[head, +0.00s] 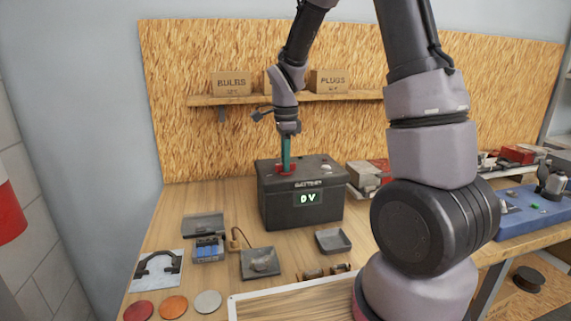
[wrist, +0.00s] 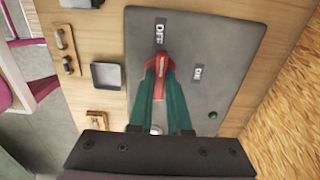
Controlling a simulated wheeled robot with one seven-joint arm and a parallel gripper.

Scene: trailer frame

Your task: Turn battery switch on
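The battery (head: 322,210) is a dark box on the workbench, and its front display reads "0V". The red battery switch (head: 285,169) is on its top at the left. In the wrist view the red switch handle (wrist: 161,67) points toward the OFF label (wrist: 159,31). The ON label (wrist: 197,72) is off to its right. My gripper (head: 286,164) points down at the switch. Its green fingers (wrist: 162,77) stand on both sides of the red handle and look closed on it. The fingers hide part of the switch.
A small tray (head: 333,240), another tray with an item (head: 261,262) and a blue part (head: 208,249) lie in front of the battery. Labelled boxes (head: 231,83) sit on a shelf (head: 240,100) behind. A blue board (head: 530,210) is at the right.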

